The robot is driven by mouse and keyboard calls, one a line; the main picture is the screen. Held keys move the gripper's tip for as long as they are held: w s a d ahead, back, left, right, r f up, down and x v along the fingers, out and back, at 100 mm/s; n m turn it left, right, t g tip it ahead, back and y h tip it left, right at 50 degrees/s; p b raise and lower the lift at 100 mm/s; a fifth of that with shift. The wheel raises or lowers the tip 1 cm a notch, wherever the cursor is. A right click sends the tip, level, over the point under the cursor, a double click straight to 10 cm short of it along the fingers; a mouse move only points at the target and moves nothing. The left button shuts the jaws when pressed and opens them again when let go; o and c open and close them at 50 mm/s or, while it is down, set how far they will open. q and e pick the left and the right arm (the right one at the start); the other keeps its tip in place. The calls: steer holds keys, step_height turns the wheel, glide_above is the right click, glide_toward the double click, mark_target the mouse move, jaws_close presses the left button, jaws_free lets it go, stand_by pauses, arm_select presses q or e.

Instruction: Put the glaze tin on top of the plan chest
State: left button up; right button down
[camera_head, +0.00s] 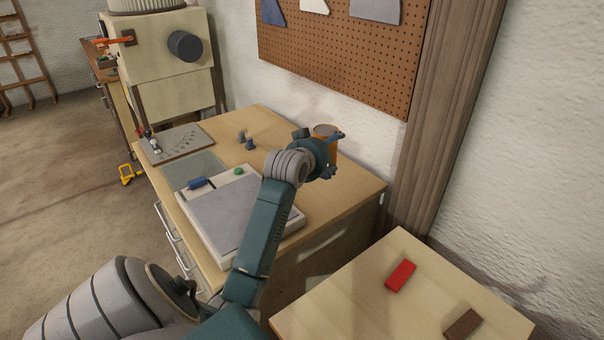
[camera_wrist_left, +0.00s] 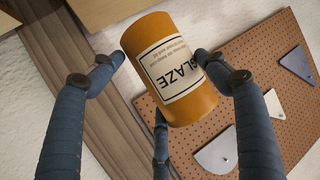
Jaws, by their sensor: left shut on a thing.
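The orange glaze tin (camera_head: 325,131) is in my left gripper (camera_head: 326,155), over the back right part of the plan chest (camera_head: 345,190) in the head view. How high it is above the top I cannot tell. In the left wrist view the tin (camera_wrist_left: 195,105), with a white label reading GLAZE, sits between the blue fingers of my left gripper (camera_wrist_left: 160,75). The gripper is shut on it. The gripper and wrist hide part of the tin in the head view. The plan chest has a pale wooden top and metal drawer handles. My right gripper is not in view.
A grey-topped board (camera_head: 230,210), a dial board (camera_head: 175,143) and small grey pegs (camera_head: 245,140) stand on the chest. A lower wooden table (camera_head: 350,300) at front right holds a red block (camera_head: 400,276) and a brown block (camera_head: 463,324). A pegboard (camera_head: 350,60) hangs behind.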

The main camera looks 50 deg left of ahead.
arm_select(q)
step_height(320, 180, down, 15)
steer(key=shift+f+p, duration=0.15)
steer(key=shift+p, duration=0.45)
steer(key=o, duration=1.2)
steer(key=shift+f, duration=0.1)
steer(key=shift+s, duration=0.1)
steer(key=b+v, duration=0.1)
steer(key=v, duration=1.1)
